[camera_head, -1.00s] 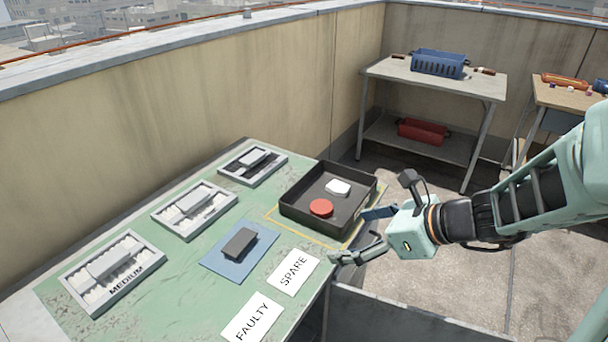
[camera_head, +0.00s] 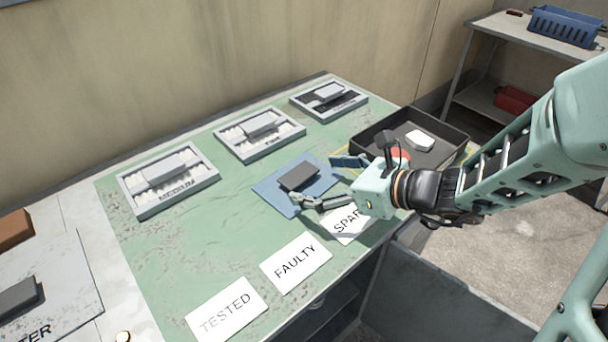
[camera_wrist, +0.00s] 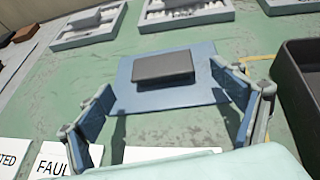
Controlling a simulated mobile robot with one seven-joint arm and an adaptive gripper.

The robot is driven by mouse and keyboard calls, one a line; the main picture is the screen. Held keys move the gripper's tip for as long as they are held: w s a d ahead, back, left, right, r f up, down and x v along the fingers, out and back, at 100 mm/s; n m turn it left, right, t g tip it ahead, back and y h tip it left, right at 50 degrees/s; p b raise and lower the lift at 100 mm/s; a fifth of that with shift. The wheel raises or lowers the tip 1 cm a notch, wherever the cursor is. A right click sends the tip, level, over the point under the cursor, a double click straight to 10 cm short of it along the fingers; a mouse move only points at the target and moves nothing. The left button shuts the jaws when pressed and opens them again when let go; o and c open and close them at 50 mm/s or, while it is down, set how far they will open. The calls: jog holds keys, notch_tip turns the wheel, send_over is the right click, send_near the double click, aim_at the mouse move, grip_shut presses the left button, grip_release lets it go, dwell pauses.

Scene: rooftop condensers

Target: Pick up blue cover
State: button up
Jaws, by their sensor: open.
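A flat blue sheet (camera_head: 270,191) lies on the green bench, with a dark grey block (camera_head: 298,177) resting on it. I see no other blue piece on the bench, and I cannot tell if this sheet is the blue cover. My gripper (camera_head: 326,182) is open and empty, its fingers spread at the near right side of the sheet. In the wrist view the sheet (camera_wrist: 150,101) and the block (camera_wrist: 163,67) lie ahead of the gripper (camera_wrist: 165,100), between the line of the two fingers. The block looks apart from both fingers.
A black tray (camera_head: 456,150) with a white piece (camera_head: 419,140) and a partly hidden red disc (camera_head: 400,155) stands right. Three grey trays line the back, one here (camera_head: 205,181). Labels FAULTY (camera_head: 296,263), TESTED (camera_head: 228,312) and SPARE lie in front. A wall stands behind.

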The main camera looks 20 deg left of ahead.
aim_at(303, 176)
jog(key=b+x, duration=0.1)
jog(key=x, duration=0.3)
jog(key=shift+w+d+f, duration=0.1)
jog(key=shift+w+a, duration=0.1)
jog(key=shift+a, duration=0.1)
jog(key=shift+c, duration=0.5)
jog(key=c, duration=1.3)
